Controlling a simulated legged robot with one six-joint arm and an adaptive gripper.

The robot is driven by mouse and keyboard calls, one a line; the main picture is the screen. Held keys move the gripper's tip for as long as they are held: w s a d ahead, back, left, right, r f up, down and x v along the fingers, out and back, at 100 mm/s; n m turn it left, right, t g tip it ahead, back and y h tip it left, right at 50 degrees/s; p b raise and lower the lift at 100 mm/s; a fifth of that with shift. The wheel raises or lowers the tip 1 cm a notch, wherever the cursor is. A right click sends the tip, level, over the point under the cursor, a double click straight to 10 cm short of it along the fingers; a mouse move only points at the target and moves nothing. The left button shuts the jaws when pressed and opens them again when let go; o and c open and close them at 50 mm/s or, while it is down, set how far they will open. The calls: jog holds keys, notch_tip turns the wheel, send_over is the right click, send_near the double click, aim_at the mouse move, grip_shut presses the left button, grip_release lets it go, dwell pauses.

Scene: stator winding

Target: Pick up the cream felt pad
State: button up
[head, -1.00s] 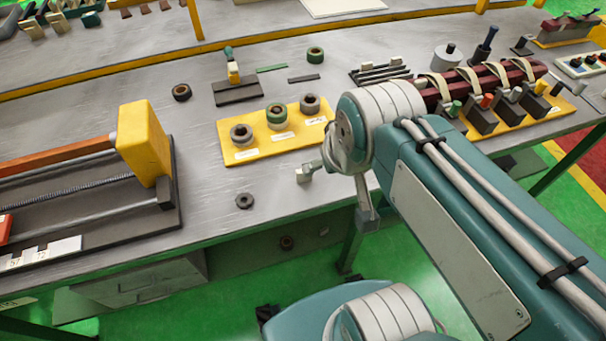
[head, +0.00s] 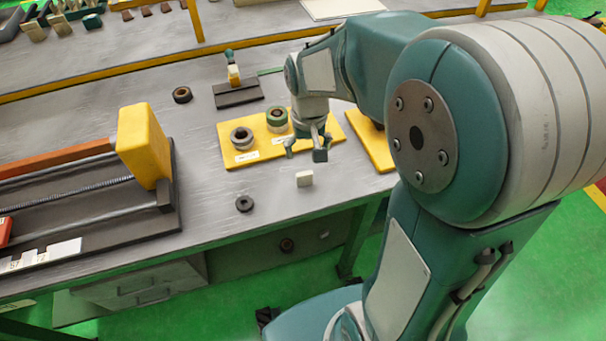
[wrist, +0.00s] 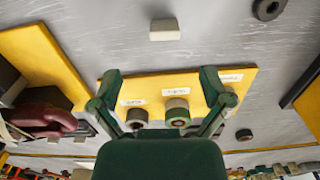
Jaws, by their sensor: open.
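The cream felt pad (head: 305,179) is a small pale block lying on the grey bench, just in front of the yellow board with rings. In the wrist view the pad (wrist: 164,29) sits near the top centre, beyond the fingertips. My gripper (head: 307,150) is above the front edge of the yellow board, behind the pad in the head view, fingers pointing down. In the wrist view my gripper (wrist: 160,76) has its fingers spread wide with nothing between them. The pad is apart from the fingers and fully visible.
The yellow board (head: 238,157) carries a grey ring (head: 242,139) and a green ring (head: 277,118); my gripper hides part of it. A dark nut-like ring (head: 244,204) lies left of the pad. A yellow-ended fixture (head: 143,145) stands at left. Bench around the pad is clear.

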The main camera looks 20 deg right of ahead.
aim_at(304, 173)
notch_tip(304, 173, down, 4)
jog(key=shift+w+a+f, duration=0.15)
jog(key=shift+a+f, duration=0.05)
jog(key=shift+f, duration=1.2)
jog(key=shift+w+a+f, duration=0.15)
jog(key=shift+f, duration=1.2)
jog(key=c, duration=0.8)
